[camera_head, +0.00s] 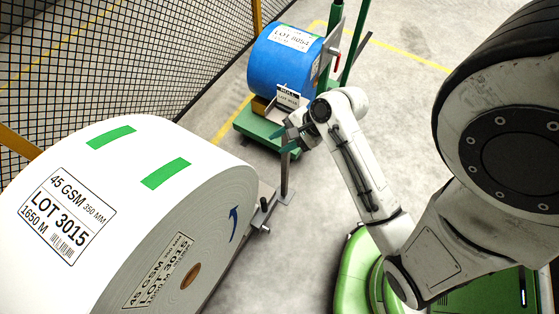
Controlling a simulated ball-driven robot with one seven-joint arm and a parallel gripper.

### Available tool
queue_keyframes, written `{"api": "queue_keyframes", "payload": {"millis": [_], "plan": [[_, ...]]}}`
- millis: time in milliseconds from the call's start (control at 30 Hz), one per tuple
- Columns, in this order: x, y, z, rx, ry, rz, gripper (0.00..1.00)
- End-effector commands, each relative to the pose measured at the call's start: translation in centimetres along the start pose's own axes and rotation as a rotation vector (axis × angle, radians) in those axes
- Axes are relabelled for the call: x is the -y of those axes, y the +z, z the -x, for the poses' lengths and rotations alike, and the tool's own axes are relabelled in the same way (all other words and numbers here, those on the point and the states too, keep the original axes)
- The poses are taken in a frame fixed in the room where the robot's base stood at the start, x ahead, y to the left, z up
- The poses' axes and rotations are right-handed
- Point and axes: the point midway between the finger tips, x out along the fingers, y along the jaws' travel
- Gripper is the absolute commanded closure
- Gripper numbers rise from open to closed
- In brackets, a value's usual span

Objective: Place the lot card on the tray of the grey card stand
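A grey post on a flat foot (285,178), probably the card stand, rises from the floor below my gripper. Its top is hidden behind the gripper, so I cannot make out the tray.
A large white roll (150,160) marked LOT 3015 fills the lower left, with grey frame hardware (262,215) beside it. Mesh fencing (100,55) runs along the left. Open floor (410,90) lies right of the blue roll.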

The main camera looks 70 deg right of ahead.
Motion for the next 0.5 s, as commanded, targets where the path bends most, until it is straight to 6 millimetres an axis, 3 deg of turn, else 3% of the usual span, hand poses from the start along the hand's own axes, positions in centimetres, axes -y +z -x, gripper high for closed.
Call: {"api": "queue_keyframes", "payload": {"millis": [33, 100, 300, 500], "plan": [[-1.0, 1.8, -1.1, 0.003, 0.083, 0.197, 0.64], [-2.5, 3.6, -2.0, 0.007, 0.192, 0.472, 0.64], [-6.3, 7.8, -2.6, 0.081, 0.465, 1.236, 0.64], [-8.2, 9.9, -1.9, 0.173, 0.636, 1.739, 0.64]]}}
